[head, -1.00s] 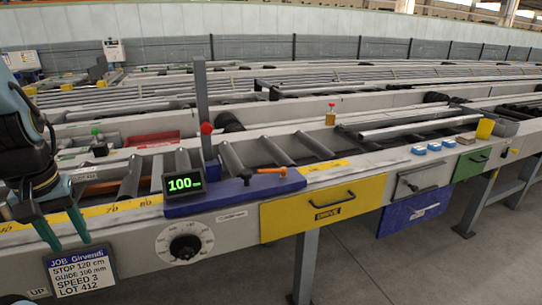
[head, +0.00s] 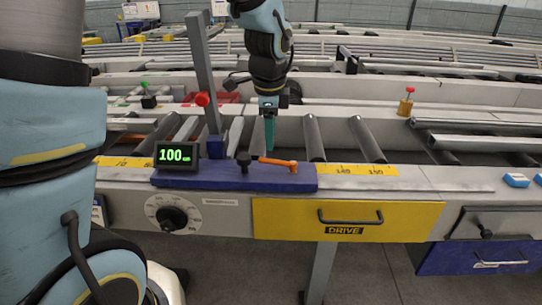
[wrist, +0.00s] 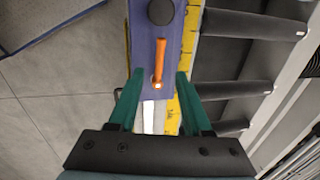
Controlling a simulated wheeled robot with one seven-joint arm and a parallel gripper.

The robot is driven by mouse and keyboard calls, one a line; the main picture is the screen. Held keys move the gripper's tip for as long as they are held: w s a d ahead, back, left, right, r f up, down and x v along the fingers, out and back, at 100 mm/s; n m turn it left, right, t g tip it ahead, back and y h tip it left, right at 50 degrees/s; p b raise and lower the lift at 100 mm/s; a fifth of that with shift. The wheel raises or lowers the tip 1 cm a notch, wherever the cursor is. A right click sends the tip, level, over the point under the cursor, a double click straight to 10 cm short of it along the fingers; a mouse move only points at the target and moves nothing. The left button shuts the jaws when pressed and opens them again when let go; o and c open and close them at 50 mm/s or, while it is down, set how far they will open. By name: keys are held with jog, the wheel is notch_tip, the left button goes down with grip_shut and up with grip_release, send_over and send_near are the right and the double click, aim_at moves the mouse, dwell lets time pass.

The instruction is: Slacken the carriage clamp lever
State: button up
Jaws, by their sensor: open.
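The carriage clamp lever (head: 278,163) is an orange handle on the blue carriage (head: 222,182). It lies along the carriage, next to a black knob (head: 243,160). In the wrist view the orange lever (wrist: 160,58) stands out over the blue carriage (wrist: 142,75), its near end between the line of my fingertips. My gripper (head: 269,135) points down above and behind the lever in the head view. In the wrist view my gripper (wrist: 160,85) is open, with a green finger to each side of the lever's near end. I see no contact with it.
A yellow scale (head: 360,170) runs along the rail. A yellow DRIVE drawer (head: 345,218) and a dial (head: 172,218) are below. Rollers (head: 315,138) lie behind.

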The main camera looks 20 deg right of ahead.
aim_at(270, 160)
jog(key=f, duration=0.2)
jog(key=w+f, duration=0.1)
jog(key=f, duration=0.4)
jog(key=shift+w+d+f+p, duration=0.2)
jog(key=shift+d+f+p, duration=0.05)
jog(key=shift+f+p, duration=0.1)
grip_shut()
dwell(1.0)
